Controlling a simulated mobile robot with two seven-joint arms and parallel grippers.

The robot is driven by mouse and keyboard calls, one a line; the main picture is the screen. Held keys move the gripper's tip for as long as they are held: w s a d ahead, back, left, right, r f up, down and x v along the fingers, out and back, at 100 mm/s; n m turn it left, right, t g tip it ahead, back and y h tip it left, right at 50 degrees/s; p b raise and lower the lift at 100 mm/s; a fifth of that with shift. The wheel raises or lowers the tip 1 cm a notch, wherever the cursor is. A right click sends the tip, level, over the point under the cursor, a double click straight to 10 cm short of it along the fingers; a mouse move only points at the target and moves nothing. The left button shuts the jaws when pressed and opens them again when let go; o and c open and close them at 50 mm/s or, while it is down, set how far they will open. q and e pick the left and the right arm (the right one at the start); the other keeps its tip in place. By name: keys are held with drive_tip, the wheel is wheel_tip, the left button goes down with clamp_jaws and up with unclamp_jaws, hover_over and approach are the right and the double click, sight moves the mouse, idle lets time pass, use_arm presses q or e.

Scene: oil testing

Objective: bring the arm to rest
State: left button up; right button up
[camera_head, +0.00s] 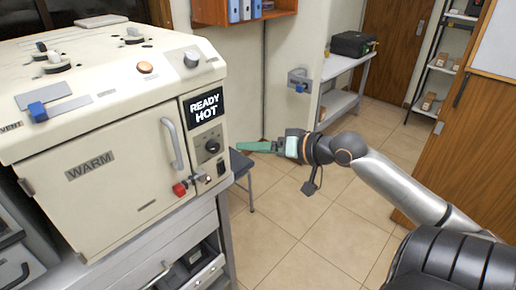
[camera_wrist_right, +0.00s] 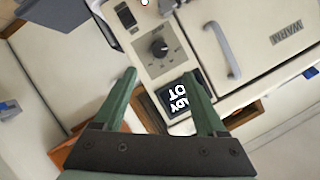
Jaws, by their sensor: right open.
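My right arm reaches in from the right in the head view, and its green-fingered gripper (camera_head: 262,147) points left toward the cream oven (camera_head: 120,150). The gripper is in the air, apart from the oven's right front edge. In the right wrist view the two green fingers (camera_wrist_right: 165,95) are spread wide with nothing between them. Beyond them are the oven's black display (camera_wrist_right: 181,102) and dark knob (camera_wrist_right: 158,47), seen upside down. In the head view the display (camera_head: 205,105) reads READY HOT. My left gripper is not in view.
The oven door with its grey handle (camera_head: 172,143) is shut, and a red knob (camera_head: 180,189) sits low beside it. A stool (camera_head: 240,165) stands behind the oven's right side. A table (camera_head: 345,68) bears a black case (camera_head: 352,44). Tiled floor (camera_head: 300,225) lies clear below the gripper.

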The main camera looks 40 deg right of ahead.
drive_tip(key=shift+s, duration=0.15)
idle(0.5)
drive_tip(key=s+a+f+n+g+h, duration=0.1)
drive_tip(key=s+a+f, duration=0.1)
drive_tip(key=f, duration=0.6)
drive_tip(key=s+a+f+g, duration=0.1)
drive_tip(key=s+f, duration=0.2)
drive_tip(key=f, duration=0.6)
drive_tip(key=s+a+f+n+g+h, duration=0.1)
drive_tip(key=s+a+f, duration=0.1)
drive_tip(key=f, duration=0.6)
drive_tip(key=s+a+f+n, duration=0.2)
drive_tip(key=s+a+f, duration=0.2)
drive_tip(key=a, duration=0.4)
drive_tip(key=s+a+f+n+g, duration=0.1)
drive_tip(key=s+a+f+n, duration=0.1)
drive_tip(key=s+a+f, duration=0.3)
drive_tip(key=a+f, duration=0.1)
drive_tip(key=a, duration=0.2)
drive_tip(key=shift+f+y, duration=0.25)
drive_tip(key=shift+y, duration=0.05)
